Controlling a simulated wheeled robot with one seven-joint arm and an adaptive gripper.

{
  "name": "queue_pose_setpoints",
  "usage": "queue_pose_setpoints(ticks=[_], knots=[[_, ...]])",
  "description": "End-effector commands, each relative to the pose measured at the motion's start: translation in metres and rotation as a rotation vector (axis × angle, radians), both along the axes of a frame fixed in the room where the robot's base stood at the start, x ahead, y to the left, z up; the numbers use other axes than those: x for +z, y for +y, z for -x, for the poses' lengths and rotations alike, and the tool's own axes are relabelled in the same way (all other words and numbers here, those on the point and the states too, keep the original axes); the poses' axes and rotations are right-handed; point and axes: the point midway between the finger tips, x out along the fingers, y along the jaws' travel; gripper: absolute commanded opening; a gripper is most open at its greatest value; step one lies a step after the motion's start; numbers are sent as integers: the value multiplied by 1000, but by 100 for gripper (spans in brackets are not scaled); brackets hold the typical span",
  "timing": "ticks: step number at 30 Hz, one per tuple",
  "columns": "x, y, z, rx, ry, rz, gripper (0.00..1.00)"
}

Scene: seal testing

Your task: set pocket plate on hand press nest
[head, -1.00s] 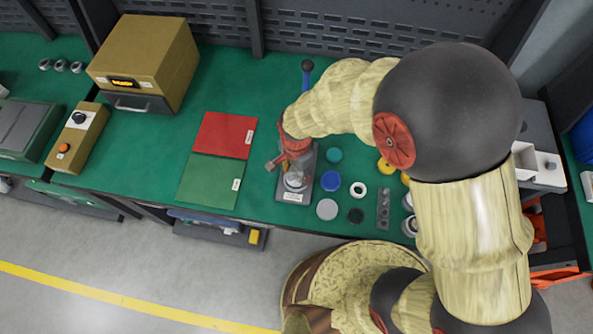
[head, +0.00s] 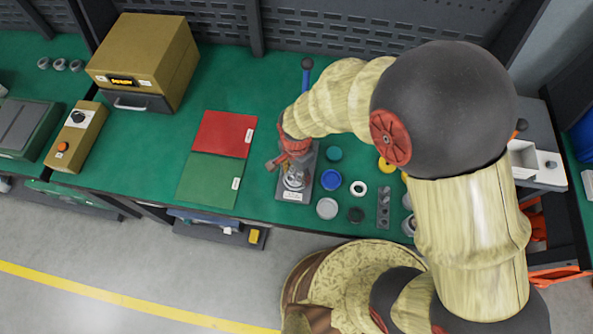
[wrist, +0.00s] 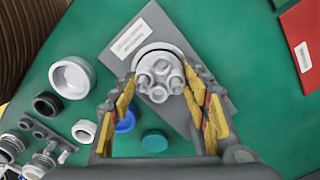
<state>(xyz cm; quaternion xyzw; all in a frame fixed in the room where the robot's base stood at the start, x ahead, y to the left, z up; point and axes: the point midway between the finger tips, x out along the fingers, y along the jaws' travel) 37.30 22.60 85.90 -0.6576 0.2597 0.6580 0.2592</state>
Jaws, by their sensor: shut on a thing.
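The pocket plate (wrist: 160,78) is a round light-grey piece with several raised round pockets. My gripper (wrist: 161,84) is shut on it, with a finger on either side. The plate is over the round pale nest (wrist: 152,49) of the hand press, whose grey base (wrist: 119,47) carries a white label. I cannot tell whether the plate touches the nest. In the head view my gripper (head: 293,164) is at the hand press (head: 308,180), and my arm hides part of the press. The blue lever (head: 306,75) stands up behind it.
Teal (head: 334,154), blue (head: 331,180), grey (head: 327,208) and dark (head: 356,215) discs and a white ring (head: 358,188) lie close to the right of the press. Red (head: 224,134) and green (head: 209,181) mats lie to its left, with bare green bench between.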

Motion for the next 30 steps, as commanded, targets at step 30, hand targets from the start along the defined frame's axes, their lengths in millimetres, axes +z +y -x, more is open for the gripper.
queue_pose_setpoints(ticks=[30], knots=[[-9, 0, 0, 0, 0, 0, 49]])
